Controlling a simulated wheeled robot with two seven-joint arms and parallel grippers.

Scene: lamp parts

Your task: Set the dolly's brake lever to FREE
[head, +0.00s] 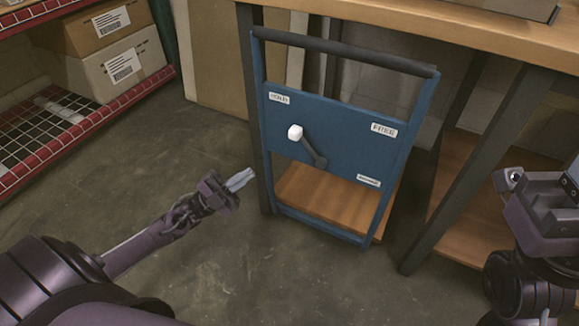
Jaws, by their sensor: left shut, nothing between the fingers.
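The blue dolly (335,165) stands upright, with a dark handle bar across its top. Its brake lever (309,147) is a dark arm with a white knob, pivoted near the panel's lower middle. The lever tilts up and left, its knob toward the top-left label (278,98), which seems to read HOLD. The FREE label (383,129) is at the panel's upper right. My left gripper (242,180) is shut and empty, left of the dolly and below the knob, apart from both. My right gripper (545,205) is partly cut off at the right edge; its fingers are not clear.
A wooden-topped workbench (460,30) with dark legs stands behind and right of the dolly. A small label (368,181) is at the panel's lower right. A red rack (90,120) with cartons is at the left. The floor (215,130) between rack and dolly is clear.

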